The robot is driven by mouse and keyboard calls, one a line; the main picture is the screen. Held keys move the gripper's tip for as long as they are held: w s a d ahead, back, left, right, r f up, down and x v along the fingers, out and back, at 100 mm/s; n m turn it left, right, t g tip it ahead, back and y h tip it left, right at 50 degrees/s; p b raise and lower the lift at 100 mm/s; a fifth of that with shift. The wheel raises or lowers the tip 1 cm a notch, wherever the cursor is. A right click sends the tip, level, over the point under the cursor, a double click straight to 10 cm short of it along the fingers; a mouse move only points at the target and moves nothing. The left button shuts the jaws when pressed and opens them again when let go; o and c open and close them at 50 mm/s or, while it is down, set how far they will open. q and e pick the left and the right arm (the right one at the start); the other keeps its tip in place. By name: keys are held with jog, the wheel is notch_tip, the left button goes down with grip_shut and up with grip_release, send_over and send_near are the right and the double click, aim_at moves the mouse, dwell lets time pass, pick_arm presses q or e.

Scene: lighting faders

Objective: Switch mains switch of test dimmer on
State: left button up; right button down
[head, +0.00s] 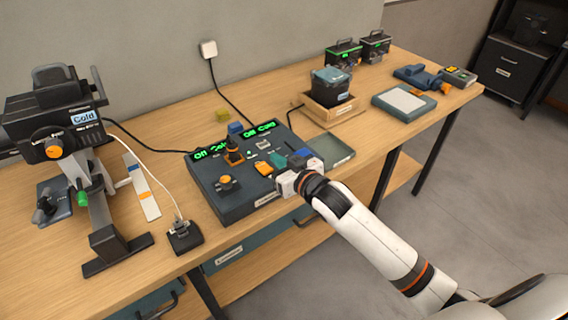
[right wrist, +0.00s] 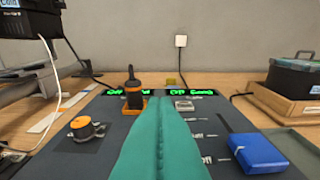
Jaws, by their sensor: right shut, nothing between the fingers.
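The test dimmer appears to be the dark blue console (head: 213,203) on the bench, also in the right wrist view (right wrist: 58,153). Its two green displays seem to read "Off Cold" in the head view. An orange-based black lever (head: 233,152) stands upright near the displays; it also shows in the right wrist view (right wrist: 133,90). An orange knob (head: 227,183) sits at the near left. I cannot tell which control is the mains switch. My right gripper (head: 277,160), with teal fingers (right wrist: 160,103), is shut and empty over the console's right half. The fingers hide part of the panel.
A blue block (right wrist: 258,153) lies right of the fingers. A stage lantern (head: 60,120) on a stand is at the left, with a small black socket box (head: 185,236) in front. A shallow tray (head: 332,150) and a wooden crate (head: 335,112) stand right of the console.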

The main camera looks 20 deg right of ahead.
jog(key=shift+r+v, duration=0.2)
jog(key=shift+v, duration=1.05)
jog(key=shift+a, duration=0.1)
